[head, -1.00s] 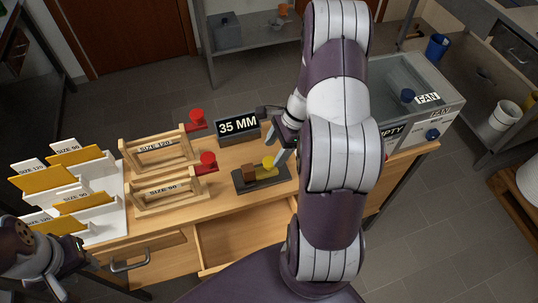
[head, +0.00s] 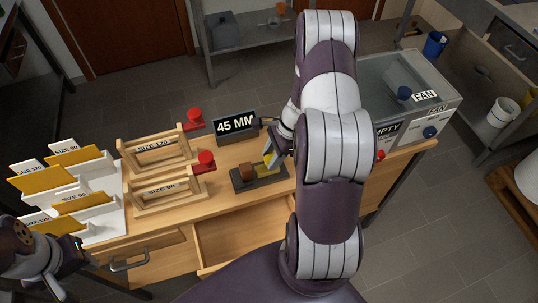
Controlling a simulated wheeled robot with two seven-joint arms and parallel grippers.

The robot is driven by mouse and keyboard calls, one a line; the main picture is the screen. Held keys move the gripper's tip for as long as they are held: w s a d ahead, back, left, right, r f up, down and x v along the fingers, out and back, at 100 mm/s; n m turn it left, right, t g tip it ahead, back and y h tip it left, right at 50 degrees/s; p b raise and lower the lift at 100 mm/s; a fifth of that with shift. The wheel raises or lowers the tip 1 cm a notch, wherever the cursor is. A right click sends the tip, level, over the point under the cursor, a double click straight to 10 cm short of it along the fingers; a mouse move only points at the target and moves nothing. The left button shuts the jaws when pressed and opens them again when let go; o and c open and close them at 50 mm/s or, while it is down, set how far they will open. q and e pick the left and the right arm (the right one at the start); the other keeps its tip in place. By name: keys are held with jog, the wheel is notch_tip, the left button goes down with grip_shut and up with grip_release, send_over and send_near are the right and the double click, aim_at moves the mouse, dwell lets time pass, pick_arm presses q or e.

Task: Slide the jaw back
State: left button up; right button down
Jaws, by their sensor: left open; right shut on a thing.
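A dark sliding gauge (head: 258,182) lies on the wooden bench, with a brown block (head: 246,171) at its left part. A display behind the gauge (head: 236,124) reads 45 MM. My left gripper (head: 82,262) is open and empty at the lower left, in front of the bench.
Two wooden frames (head: 165,190) with red knobs (head: 206,159) stand left of the gauge. A rack (head: 100,222) of white and yellow size cards is at the far left. A clear-topped fan box (head: 440,118) stands on the right. A drawer (head: 235,235) is open in front.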

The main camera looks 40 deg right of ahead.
jog(key=shift+s+d+r, duration=0.1)
jog(key=shift+s+d, duration=0.1)
jog(key=shift+d, duration=0.75)
jog(key=c, duration=0.9)
grip_release()
jog(key=shift+o, duration=1.3)
jog(key=shift+s+d, duration=0.1)
jog(key=shift+s, duration=0.05)
jog(key=shift+d+r, duration=0.1)
jog(key=shift+r, duration=0.3)
jog(key=b+v, duration=0.1)
jog(key=v, duration=1.1)
jog(key=shift+s+d+f, duration=0.1)
jog(key=shift+s, duration=0.05)
